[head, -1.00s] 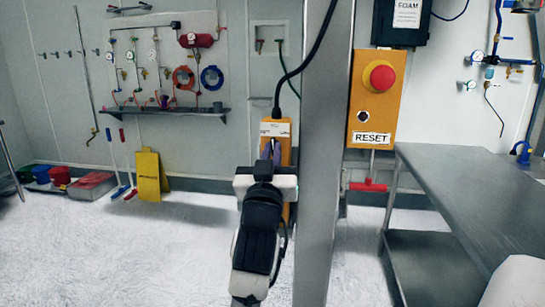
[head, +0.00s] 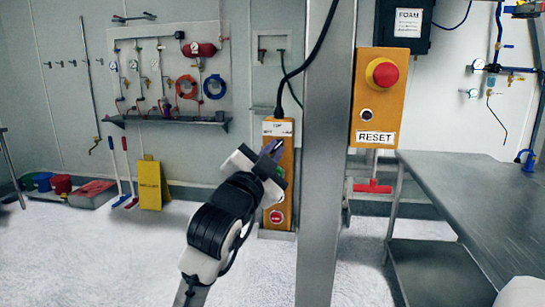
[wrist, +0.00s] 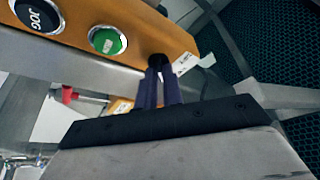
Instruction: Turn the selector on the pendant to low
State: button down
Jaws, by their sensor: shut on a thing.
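The pendant (head: 281,213) is a tall yellow-orange box hanging on a black cable beside a grey post in the head view. A green button and a red button show on its front, and a white label is near its top. In the wrist view the pendant (wrist: 130,14) runs across the top, with a JOG button and a green button (wrist: 108,40). The dark selector knob (wrist: 157,59) is beside a white label. My gripper (wrist: 163,80) has its dark purple fingers closed on the knob. In the head view my gripper (head: 271,147) is tilted and hides the selector.
A yellow box with a red stop button and RESET label (head: 379,97) is on the post (head: 325,180) just right of the pendant. A steel table (head: 475,200) stands at the right. The floor at left is open, with buckets and a yellow sign (head: 150,184) by the wall.

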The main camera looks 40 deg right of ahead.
jog(key=shift+w+m, duration=0.1)
jog(key=shift+m, duration=0.4)
jog(key=c, duration=1.5)
grip_release()
jog(key=b+v, duration=0.4)
jog(key=v, duration=0.9)
jog(key=shift+a, duration=0.35)
